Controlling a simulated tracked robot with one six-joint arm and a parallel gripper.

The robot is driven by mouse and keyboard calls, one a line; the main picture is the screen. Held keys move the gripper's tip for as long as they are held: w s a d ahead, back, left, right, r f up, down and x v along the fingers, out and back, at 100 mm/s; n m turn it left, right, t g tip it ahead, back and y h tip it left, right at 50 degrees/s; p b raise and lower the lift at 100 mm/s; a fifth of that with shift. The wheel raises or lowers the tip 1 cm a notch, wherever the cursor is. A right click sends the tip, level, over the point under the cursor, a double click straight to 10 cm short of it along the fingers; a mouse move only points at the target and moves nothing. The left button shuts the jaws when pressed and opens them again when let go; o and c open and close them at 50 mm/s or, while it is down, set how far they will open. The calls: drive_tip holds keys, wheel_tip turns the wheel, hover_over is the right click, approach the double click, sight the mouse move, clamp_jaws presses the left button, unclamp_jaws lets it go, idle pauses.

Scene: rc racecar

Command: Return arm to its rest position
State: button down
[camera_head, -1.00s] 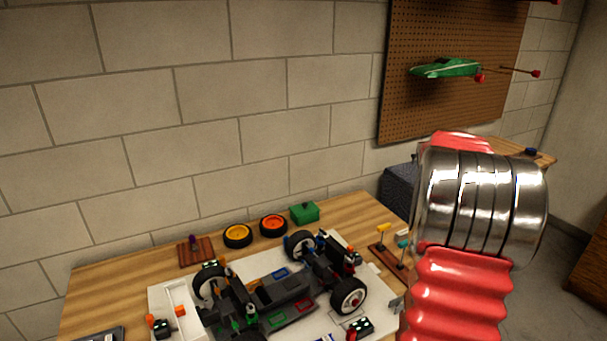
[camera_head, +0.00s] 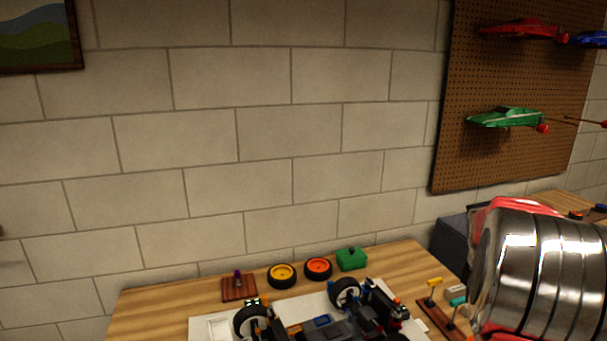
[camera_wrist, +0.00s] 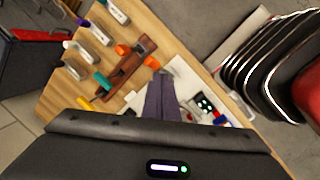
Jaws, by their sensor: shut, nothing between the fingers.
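My gripper (camera_wrist: 161,82) shows in the wrist view as two dark fingers pressed together, with nothing between them. It is above the workbench's edge area, over a white mat and a wooden tool rack (camera_wrist: 127,70). In the head view only a silver and red part of my arm shows at the right edge; the gripper itself is out of that frame. The RC car chassis (camera_head: 350,325) sits on the white mat on the wooden workbench (camera_head: 150,309), cut off by the bottom edge.
A yellow-rimmed wheel (camera_head: 281,275), an orange-rimmed wheel (camera_head: 318,268) and a green box (camera_head: 351,259) stand at the bench's back. A small wooden stand (camera_head: 238,287) is left of them. A pegboard (camera_head: 450,100) with model cars hangs on the block wall behind.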

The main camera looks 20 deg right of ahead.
drive_tip(key=s+a+r+m+t, duration=0.2)
drive_tip(key=a+r, duration=0.1)
drive_tip(key=a, duration=1.2)
drive_tip(key=s+a+r+m+t+y, duration=0.1)
drive_tip(key=s+a+r+m+t, duration=0.1)
drive_tip(key=a, duration=1.3)
drive_tip(key=s+a+r+m+t+y, duration=0.1)
drive_tip(key=a+r, duration=0.3)
drive_tip(key=a, duration=1.1)
drive_tip(key=shift+s+a+r+m+t, duration=0.25)
drive_tip(key=shift+s+m+t, duration=0.2)
drive_tip(key=shift+m, duration=0.25)
